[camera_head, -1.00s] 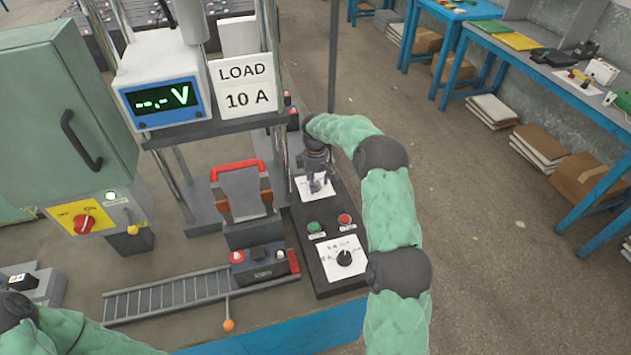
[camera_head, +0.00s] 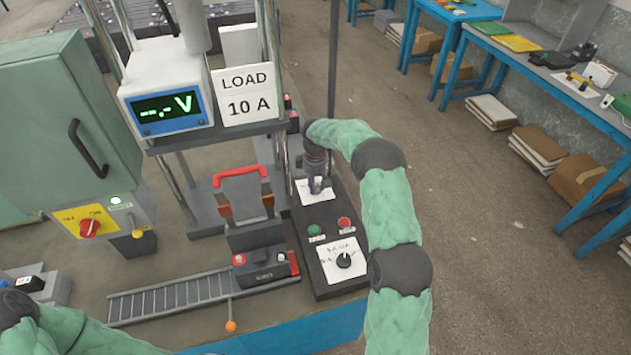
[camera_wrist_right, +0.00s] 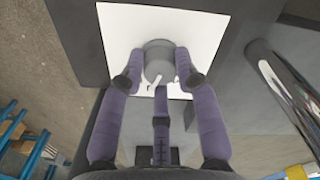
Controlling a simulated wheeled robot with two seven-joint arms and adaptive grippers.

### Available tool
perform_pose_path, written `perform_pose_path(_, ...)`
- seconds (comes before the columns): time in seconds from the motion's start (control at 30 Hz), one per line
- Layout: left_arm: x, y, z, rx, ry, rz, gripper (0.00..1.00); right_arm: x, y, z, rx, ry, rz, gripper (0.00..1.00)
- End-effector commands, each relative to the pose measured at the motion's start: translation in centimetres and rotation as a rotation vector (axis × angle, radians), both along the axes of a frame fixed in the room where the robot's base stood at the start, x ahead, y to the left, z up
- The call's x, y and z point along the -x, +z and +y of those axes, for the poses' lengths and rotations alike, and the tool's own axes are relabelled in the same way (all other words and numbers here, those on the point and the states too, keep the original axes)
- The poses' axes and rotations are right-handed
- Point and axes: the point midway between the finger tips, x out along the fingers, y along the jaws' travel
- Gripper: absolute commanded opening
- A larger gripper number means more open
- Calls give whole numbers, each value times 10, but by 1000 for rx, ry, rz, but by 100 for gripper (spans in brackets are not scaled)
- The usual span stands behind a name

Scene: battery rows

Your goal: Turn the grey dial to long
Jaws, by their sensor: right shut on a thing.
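The grey dial (camera_wrist_right: 157,54) is a round knob on a white label plate (camera_wrist_right: 110,28), seen from above in the right wrist view. My right gripper (camera_wrist_right: 159,68) is shut on it, with purple fingers on both sides and one at its near edge. A small white mark shows at the dial's near side; I cannot read any lettering or the setting. In the head view my right gripper (camera_head: 317,186) points down over the white plate (camera_head: 310,197) at the far end of the dark control box, and hides most of the dial. My left gripper is out of view.
The dark box (camera_head: 325,277) also carries a green button (camera_head: 314,229), a red button (camera_head: 344,222) and a black knob (camera_head: 344,260). A red-handled clamp fixture (camera_head: 243,195) stands just left. A metal post (camera_wrist_right: 287,80) stands close right of my right gripper.

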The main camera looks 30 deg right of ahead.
Motion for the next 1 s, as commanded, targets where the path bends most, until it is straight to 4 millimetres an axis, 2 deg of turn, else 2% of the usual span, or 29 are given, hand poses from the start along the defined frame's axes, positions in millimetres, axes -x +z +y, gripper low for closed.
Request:
perform_pose_path(0.1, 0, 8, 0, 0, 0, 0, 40, 1, 1, 0, -1, -102, 5, 0)
perform_pose_path(0.5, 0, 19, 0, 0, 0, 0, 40, 1, -1, 0, 0, -379, 4, 0)
perform_pose_path(1.0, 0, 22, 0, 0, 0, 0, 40, 2, -2, 1, 0, -481, 5, 0)
